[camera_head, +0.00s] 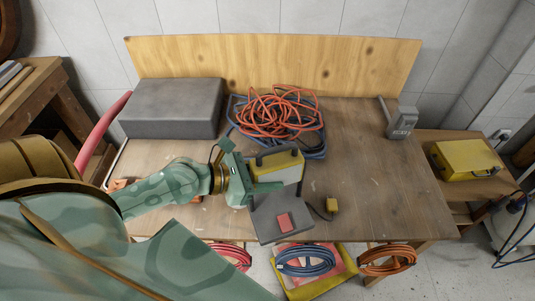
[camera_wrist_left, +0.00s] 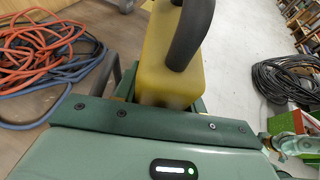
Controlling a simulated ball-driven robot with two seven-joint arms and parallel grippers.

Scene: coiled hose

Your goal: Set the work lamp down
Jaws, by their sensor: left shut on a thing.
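The work lamp (camera_head: 278,168) has a yellow body and a dark curved handle on top. My left gripper (camera_head: 248,178) is shut on it from its left side. In the left wrist view the lamp's yellow body (camera_wrist_left: 172,60) sits between the jaws, with the thick black handle rising towards the camera. My right gripper is not in view.
Tangled orange and blue hoses (camera_head: 285,112) lie behind the lamp. A dark grey case (camera_head: 172,108) stands at back left, a grey box (camera_head: 402,122) at back right. A small yellow plug (camera_head: 331,205) lies right of the panel. The bench's right part is mostly clear.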

